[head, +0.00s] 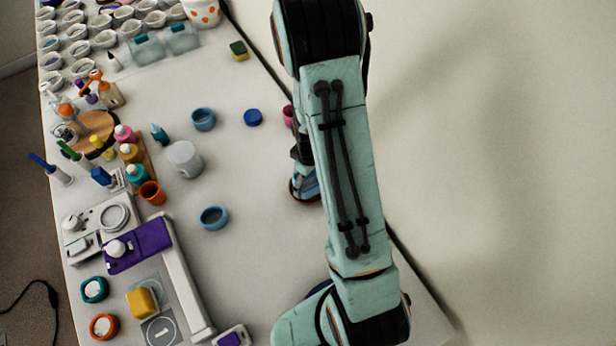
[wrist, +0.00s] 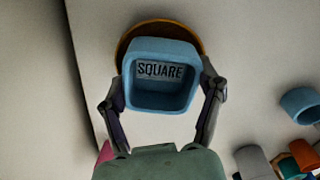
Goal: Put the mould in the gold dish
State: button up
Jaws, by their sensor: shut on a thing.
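A light blue square mould, open at the top with "SQUARE" lettered on its floor (wrist: 160,99), is held between the two fingers of my gripper (wrist: 163,75) in the wrist view. The gripper is shut on its outer sides. The round gold dish (wrist: 127,44) lies behind the mould, its rim showing above and beside it. The mould overlaps the dish in this view; I cannot tell whether it touches the dish. In the head view the dish (head: 293,190) shows partly at the table's right side, mostly hidden by my gripper and arm.
A blue lid (head: 253,117), a pink cup (head: 288,115), a blue cup (head: 203,118), a grey cup (head: 185,160) and a blue ring-shaped cup (head: 214,217) stand to the left. Bottles and tools crowd the far left. The table between the blue ring-shaped cup and my arm is clear.

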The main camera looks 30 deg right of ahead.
aim_at(308, 184)
jog(key=shift+f, duration=0.5)
jog(key=o, duration=1.1)
jog(key=shift+o, duration=0.2)
jog(key=shift+r, duration=0.1)
notch_tip(308, 184, up, 12)
jog(key=s+a+r+m, duration=0.1)
jog(key=s+a+r, duration=0.4)
jog(key=s, duration=0.3)
jog(key=s+a+r+m, duration=0.2)
jog(key=s+a+r, duration=0.3)
jog(key=s, duration=0.3)
jog(key=shift+a+r+y, duration=0.25)
jog(key=shift+a+y, duration=0.05)
jog(key=shift+y, duration=0.1)
